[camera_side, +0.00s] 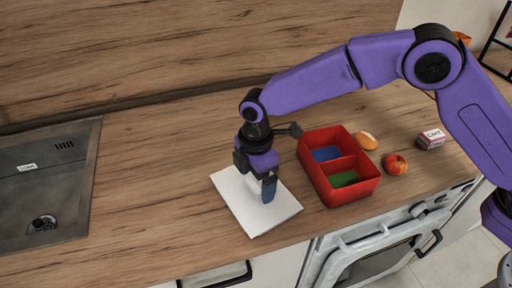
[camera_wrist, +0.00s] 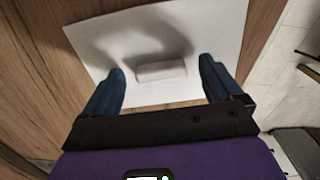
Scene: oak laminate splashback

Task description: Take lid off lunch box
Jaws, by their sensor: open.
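The lunch box (camera_side: 322,178) is a red open-topped box standing on the counter. Its inside is split into compartments with a blue floor and a green floor. The lid (camera_side: 259,216) is a flat white plate lying on the counter to the left of the box, apart from it. In the wrist view the lid (camera_wrist: 90,40) has a white raised handle (camera_wrist: 160,70) at its middle. My gripper (camera_side: 268,190) is over the lid. In the wrist view its blue fingers (camera_wrist: 162,75) are open, one on each side of the handle, with gaps between.
A bread roll (camera_side: 366,140), a red apple (camera_side: 395,163) and a small labelled carton (camera_side: 431,139) stand to the right of the box. A sink (camera_side: 50,190) is at the far left. The counter between sink and lid is clear. An oven (camera_side: 385,245) is below the front edge.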

